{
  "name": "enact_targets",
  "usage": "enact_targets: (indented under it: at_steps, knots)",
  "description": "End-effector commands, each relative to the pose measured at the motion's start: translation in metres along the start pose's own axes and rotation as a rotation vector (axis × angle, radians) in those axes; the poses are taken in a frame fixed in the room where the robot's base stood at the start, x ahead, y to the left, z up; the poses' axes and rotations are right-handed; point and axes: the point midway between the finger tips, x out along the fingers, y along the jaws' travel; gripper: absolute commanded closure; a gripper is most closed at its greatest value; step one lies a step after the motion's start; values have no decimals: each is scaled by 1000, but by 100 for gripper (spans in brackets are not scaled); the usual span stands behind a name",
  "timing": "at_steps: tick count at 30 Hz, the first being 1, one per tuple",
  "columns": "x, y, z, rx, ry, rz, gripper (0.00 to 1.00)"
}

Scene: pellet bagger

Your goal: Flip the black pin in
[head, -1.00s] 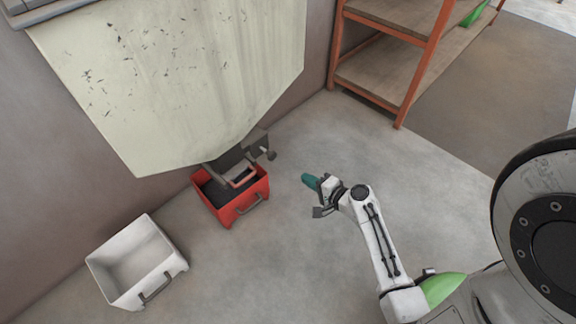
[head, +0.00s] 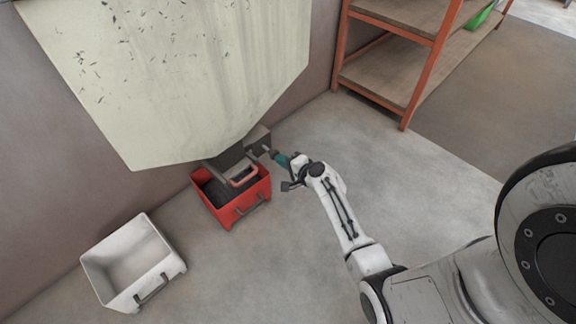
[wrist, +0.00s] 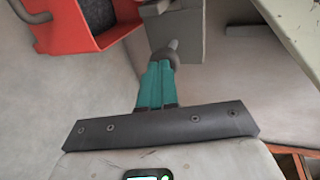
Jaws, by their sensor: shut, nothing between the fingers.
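The black pin (head: 266,148) sticks out from the right side of the grey outlet block under the hopper. In the wrist view, a dark grey pin (wrist: 173,46) with a rounded tip stands just beyond my fingertips, partly hidden by them. My gripper (head: 279,156) has teal fingers and is shut and empty. Its fingertips are at the pin, and I cannot tell whether they touch it. The gripper (wrist: 158,66) also shows in the wrist view, pointing toward the outlet block (wrist: 176,30).
A red bin (head: 232,212) with dark pellets sits under the outlet, left of my gripper. An empty white bin (head: 165,272) stands further left. The pale hopper (head: 190,90) hangs above. An orange-framed shelf (head: 414,92) stands at the back right. Floor between is clear.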

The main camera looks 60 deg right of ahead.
Motion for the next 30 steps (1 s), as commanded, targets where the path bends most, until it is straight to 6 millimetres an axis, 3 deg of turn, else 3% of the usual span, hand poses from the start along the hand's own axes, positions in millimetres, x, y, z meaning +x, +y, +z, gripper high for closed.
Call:
enact_targets:
  at_steps: [11, 20, 30]
  knots:
    - [3, -1, 0, -1, -1, 0, 100]
    - [35, -11, 2, -1, -2, -1, 100]
    - [36, -14, 3, -2, -2, -4, 100]
